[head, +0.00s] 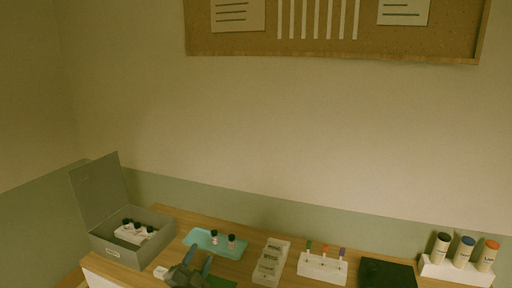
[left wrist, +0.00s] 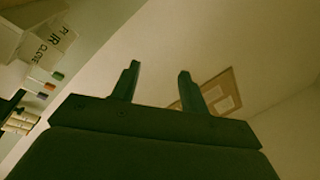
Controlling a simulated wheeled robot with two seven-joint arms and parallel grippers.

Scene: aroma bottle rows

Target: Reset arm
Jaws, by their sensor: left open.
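My left gripper (head: 197,264) is at the bottom of the head view, above the front part of the wooden desk (head: 166,217). It is open and nothing is between its fingers. The left wrist view also shows the open gripper (left wrist: 156,82), its two fingers apart against the bare wall and ceiling. My right gripper is in neither view.
A teal tray (head: 196,238) with small bottles lies behind my left gripper. An open grey box (head: 122,254) with bottles stands left. To the right are a labelled block (head: 270,262), a white rack (head: 322,268), a dark mat (head: 387,272) and a white bottle stand (head: 456,273).

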